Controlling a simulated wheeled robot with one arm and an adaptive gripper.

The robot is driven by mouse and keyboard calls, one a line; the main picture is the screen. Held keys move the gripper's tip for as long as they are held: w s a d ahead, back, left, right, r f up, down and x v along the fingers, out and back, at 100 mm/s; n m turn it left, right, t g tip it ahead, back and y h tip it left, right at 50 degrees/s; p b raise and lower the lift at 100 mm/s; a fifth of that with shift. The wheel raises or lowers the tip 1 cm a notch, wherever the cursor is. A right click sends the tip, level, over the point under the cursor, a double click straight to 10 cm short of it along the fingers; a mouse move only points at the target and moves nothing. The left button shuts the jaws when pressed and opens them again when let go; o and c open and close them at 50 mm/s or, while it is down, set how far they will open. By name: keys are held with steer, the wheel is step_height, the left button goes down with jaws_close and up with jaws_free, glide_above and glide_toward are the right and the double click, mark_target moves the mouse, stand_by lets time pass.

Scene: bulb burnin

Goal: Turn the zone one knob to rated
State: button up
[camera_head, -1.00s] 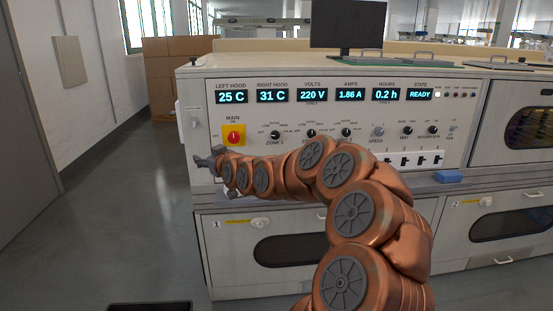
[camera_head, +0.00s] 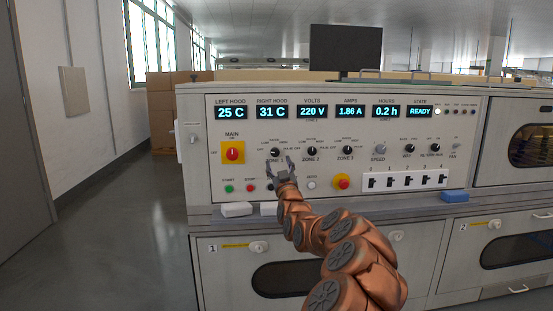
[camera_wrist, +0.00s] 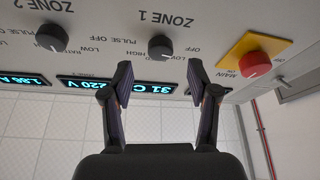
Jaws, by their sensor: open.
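The zone one knob (camera_head: 275,152) is a small black dial on the control panel, under the right hood display. My gripper (camera_head: 280,170) is open and empty just below this knob in the head view, fingers pointing up toward the panel. In the wrist view, which is upside down, the knob (camera_wrist: 159,46) lies just beyond and roughly between the open fingertips (camera_wrist: 158,76). The fingers look apart from it. The printed marks around it include off, low and high; its pointer is too small to read.
A red main switch (camera_head: 232,152) on a yellow plate is left of the knob. The zone 2 knob (camera_head: 312,151) and zone 3 knob (camera_head: 347,151) are to the right. A white block (camera_head: 237,209) and a blue block (camera_head: 455,196) lie on the ledge.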

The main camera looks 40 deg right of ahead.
mark_target(276, 154)
steer(key=shift+x, duration=2.5)
steer(key=shift+c, duration=0.4)
jaws_close()
